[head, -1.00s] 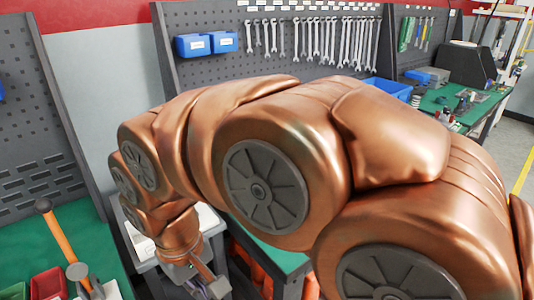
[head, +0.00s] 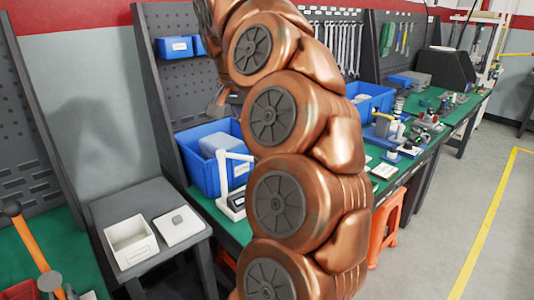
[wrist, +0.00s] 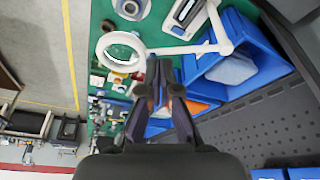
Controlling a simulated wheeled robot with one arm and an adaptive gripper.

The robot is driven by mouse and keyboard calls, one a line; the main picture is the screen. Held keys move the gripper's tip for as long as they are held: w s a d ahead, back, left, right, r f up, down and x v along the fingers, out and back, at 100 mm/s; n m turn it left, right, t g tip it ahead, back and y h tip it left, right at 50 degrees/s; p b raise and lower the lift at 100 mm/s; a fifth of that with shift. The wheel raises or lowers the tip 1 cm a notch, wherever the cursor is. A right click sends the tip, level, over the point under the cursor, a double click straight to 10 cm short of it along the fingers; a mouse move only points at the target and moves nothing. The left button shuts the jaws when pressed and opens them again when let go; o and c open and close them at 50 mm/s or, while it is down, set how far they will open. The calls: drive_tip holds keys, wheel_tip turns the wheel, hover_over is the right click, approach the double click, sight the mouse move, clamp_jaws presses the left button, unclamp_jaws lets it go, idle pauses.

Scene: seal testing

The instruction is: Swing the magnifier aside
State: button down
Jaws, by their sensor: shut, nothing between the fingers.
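The magnifier shows in the wrist view as a white ring with a clear lens (wrist: 122,50), on a white jointed arm (wrist: 190,49) that bends at an elbow on the right. In the head view part of its white arm (head: 236,157) shows above the blue bin's edge; my arm hides the ring. My gripper (wrist: 158,64) is shut and empty. Its fingertips appear just below the magnifier's arm in the wrist view, right of the ring. I cannot tell whether they touch it.
Blue bins (wrist: 242,66) and a pegboard (wrist: 250,125) lie to the right in the wrist view. Small parts and fixtures (head: 392,128) stand on the green bench. Floor is open at right.

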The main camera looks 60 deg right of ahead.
drive_tip(key=d+f+m+p, duration=0.1)
drive_tip(key=d+f+p, duration=0.1)
drive_tip(key=d+f, duration=0.6)
drive_tip(key=shift+x, duration=1)
drive_tip(key=shift+d, duration=0.2)
